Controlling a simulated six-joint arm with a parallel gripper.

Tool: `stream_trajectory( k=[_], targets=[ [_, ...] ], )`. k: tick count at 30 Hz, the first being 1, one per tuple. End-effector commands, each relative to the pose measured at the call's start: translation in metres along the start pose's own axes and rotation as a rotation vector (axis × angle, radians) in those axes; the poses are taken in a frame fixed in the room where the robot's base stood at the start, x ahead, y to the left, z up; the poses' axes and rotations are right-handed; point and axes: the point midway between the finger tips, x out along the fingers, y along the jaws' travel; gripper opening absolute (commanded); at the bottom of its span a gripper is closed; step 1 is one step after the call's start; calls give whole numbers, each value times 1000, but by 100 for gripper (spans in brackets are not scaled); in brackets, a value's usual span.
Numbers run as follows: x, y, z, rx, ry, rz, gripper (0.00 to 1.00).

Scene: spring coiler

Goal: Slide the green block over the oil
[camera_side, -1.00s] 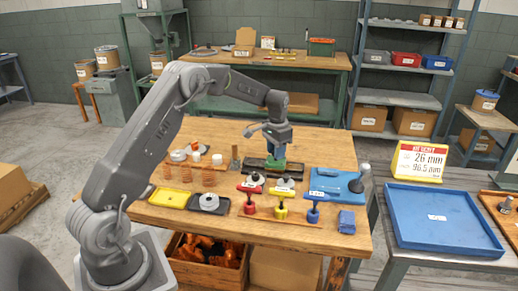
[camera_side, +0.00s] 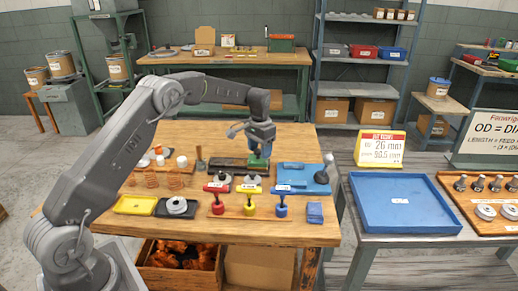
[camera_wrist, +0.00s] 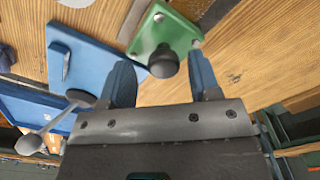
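The green block (camera_side: 258,162) is under my gripper (camera_side: 261,151) in the side view, at the right part of a long dark tray (camera_side: 225,168). Whether the block touches the tray is hard to tell. The tray's surface is dark; I cannot make out oil on it. In the wrist view the green block (camera_wrist: 180,32) has a black knob and small screws. My gripper's blue fingers (camera_wrist: 162,70) stand at either side of it, their tips by its edges, with gaps beside the knob.
A blue plate (camera_side: 303,180) with a grey-handled tool lies right of the dark tray. Red, yellow and blue handled pieces (camera_side: 249,200) stand in front, with a blue block (camera_side: 315,212). Springs and white cups (camera_side: 165,168) are to the left. A blue tray (camera_side: 400,205) is on the side bench.

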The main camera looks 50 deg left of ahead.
Motion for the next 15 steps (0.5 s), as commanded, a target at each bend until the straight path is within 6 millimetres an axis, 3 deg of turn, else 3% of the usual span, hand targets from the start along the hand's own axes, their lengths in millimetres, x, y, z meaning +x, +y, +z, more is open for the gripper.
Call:
stream_trajectory(
  k=[8, 15],
  targets=[
    [-6, -1, 1, -1, -2, -1, 57],
    [-47, -1, 0, -1, 2, -2, 57]
  ],
)
